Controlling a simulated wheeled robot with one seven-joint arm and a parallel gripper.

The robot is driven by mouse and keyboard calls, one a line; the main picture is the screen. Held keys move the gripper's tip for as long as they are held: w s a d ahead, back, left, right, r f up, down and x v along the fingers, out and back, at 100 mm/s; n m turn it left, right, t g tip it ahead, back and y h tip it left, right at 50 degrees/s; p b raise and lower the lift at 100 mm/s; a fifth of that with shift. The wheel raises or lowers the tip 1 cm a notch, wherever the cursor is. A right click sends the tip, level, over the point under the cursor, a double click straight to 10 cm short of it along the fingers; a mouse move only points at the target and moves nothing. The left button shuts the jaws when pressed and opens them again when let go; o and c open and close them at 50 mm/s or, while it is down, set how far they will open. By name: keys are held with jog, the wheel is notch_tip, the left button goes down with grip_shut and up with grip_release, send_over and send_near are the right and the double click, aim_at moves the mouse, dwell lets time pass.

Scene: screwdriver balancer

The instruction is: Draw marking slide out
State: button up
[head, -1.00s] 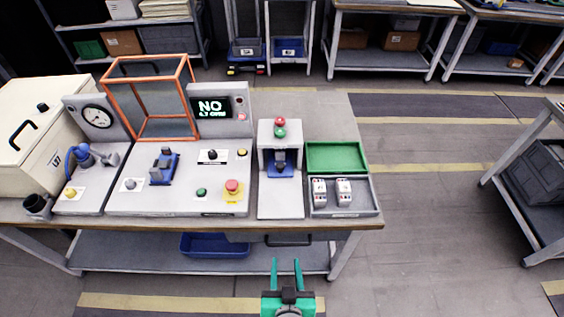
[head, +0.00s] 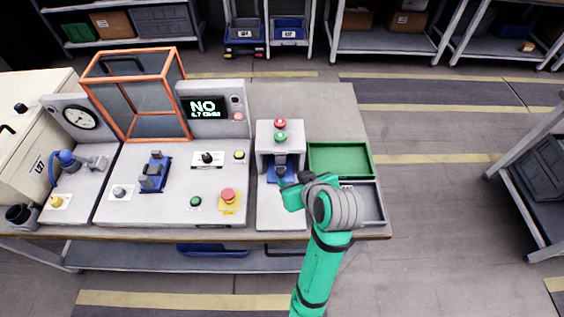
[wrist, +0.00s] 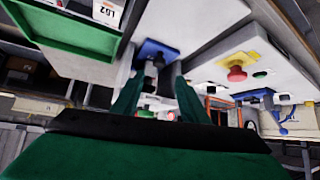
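The marking station (head: 265,205) is a grey housing with a red and a green button on top. Its marking slide (head: 271,172) is a blue plate with a grey upright grip, sitting in the housing's opening. It also shows in the wrist view (wrist: 155,50). My green gripper (head: 288,188) is just in front of the slide, turned toward it. In the wrist view its two fingers (wrist: 158,98) are apart, with the grey grip ahead between them. I cannot tell whether they touch it. My wrist partly hides the slide's right side in the head view.
A green tray (head: 340,174) and a grey tray (head: 376,206) lie right of the station; my arm hides most of the grey one.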

aim_at(281, 171)
jog(key=x, duration=1)
jog(key=shift+w+a+f, duration=0.1)
jog(key=shift+w+f, duration=0.05)
jog(key=shift+w, duration=0.25)
jog(key=shift+c, duration=0.4)
grip_shut()
